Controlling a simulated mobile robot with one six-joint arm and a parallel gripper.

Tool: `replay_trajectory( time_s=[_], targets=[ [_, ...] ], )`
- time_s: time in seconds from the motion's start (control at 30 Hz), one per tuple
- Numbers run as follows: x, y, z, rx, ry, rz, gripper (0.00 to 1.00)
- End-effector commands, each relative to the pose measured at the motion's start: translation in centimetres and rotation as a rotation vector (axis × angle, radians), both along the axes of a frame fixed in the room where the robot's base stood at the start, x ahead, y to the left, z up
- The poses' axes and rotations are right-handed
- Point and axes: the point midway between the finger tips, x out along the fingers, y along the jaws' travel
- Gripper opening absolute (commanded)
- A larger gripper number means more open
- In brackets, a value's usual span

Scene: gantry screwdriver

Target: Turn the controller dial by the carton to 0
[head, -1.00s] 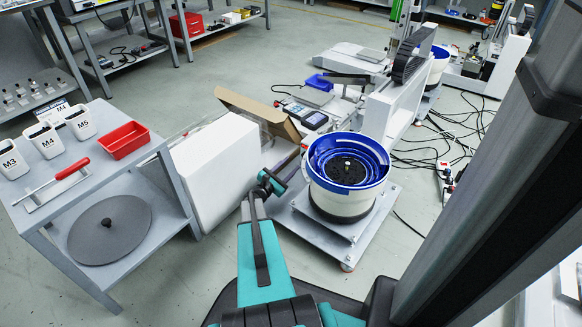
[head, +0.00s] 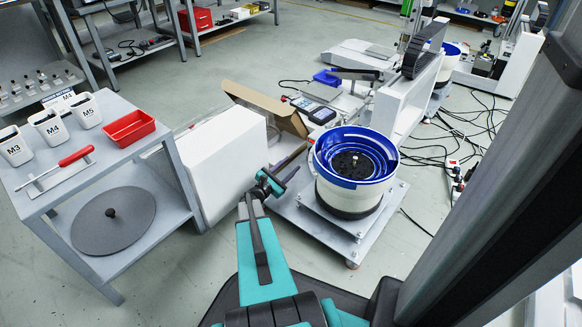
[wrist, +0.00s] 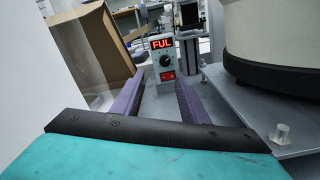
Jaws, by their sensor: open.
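In the wrist view, a grey controller (wrist: 152,49) has a red display reading FUL. Its dark round dial (wrist: 166,60) has a light pointer mark, too small to read its setting. A red switch (wrist: 167,76) sits below the dial. The brown open carton (wrist: 91,44) stands left of the controller; it also shows in the head view (head: 262,108). My gripper (wrist: 161,82) is open and empty, its purple fingers either side of the controller in the picture, with the controller beyond the tips.
The blue-and-white bowl feeder (head: 345,196) stands on a plate close right of my gripper. A large white box (head: 215,165) is on the left, beside a grey bench (head: 95,165) with bins. Cables (head: 465,135) lie on the floor at right.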

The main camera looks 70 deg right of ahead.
Motion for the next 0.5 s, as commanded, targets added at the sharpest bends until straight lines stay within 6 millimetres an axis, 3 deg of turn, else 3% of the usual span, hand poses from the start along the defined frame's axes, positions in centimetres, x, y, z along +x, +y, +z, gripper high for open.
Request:
replay_trajectory(
  time_s=[0.5],
  targets=[
    [0.6, 2.4, -0.1, 0.0, 0.0, 0.0, 0.4]
  ],
)
